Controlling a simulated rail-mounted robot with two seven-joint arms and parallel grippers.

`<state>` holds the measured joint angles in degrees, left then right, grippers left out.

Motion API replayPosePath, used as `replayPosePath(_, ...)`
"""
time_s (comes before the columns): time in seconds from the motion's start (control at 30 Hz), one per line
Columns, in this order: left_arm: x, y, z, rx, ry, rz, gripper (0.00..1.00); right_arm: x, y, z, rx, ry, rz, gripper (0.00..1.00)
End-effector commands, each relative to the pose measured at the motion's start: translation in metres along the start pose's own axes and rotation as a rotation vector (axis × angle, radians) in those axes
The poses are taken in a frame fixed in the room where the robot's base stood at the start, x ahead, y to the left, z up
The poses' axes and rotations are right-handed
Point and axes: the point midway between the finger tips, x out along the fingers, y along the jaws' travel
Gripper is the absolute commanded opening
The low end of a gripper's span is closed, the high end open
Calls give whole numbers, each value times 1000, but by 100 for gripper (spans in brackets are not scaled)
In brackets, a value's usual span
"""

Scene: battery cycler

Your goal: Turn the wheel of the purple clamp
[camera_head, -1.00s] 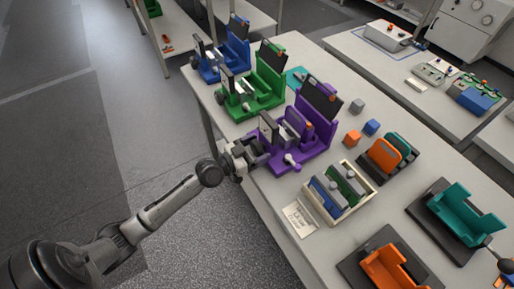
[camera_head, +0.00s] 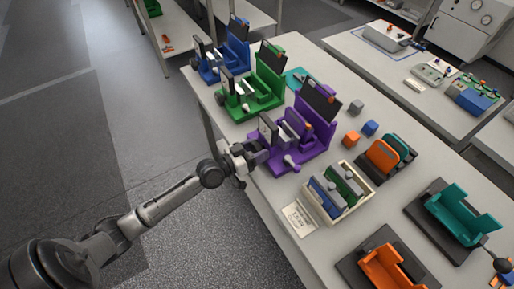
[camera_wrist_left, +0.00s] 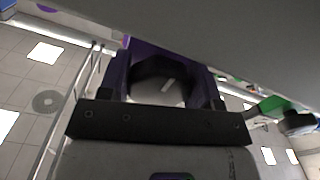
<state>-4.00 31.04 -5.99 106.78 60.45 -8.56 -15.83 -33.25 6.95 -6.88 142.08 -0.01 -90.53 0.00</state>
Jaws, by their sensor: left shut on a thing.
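The purple clamp (camera_head: 318,133) stands at the left edge of the table, with a dark upright panel, a grey block in its middle and a pale lever at its front. My left gripper (camera_head: 256,152) is at the clamp's left end, shut on its wheel. The gripper hides the wheel in the head view. In the left wrist view, a dark, rounded wheel (camera_wrist_left: 160,68) shows between the gripper's two fingers (camera_wrist_left: 165,92), with purple behind. My right gripper is not in view.
A green clamp (camera_head: 268,84) and a blue clamp (camera_head: 236,52) stand behind, with dark wheels on their left ends. A white tray (camera_head: 338,212) with blocks and a label card (camera_head: 299,217) lie in front. Open floor lies left of the table.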

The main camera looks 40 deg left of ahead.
Motion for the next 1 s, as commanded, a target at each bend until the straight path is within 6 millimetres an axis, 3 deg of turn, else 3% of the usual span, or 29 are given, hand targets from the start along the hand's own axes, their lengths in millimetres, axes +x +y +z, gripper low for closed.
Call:
replayPosePath(0.27,0,0,0,-5,1,0,34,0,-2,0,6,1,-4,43)
replayPosePath(0.3,0,0,0,-5,1,0,60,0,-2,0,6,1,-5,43)
replayPosePath(0.53,0,0,0,-4,1,0,82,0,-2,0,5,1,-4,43)
replayPosePath(0.83,-2,0,0,-4,0,0,84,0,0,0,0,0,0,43)
replayPosePath(1.0,-18,0,1,-1,-3,0,84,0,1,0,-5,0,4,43)
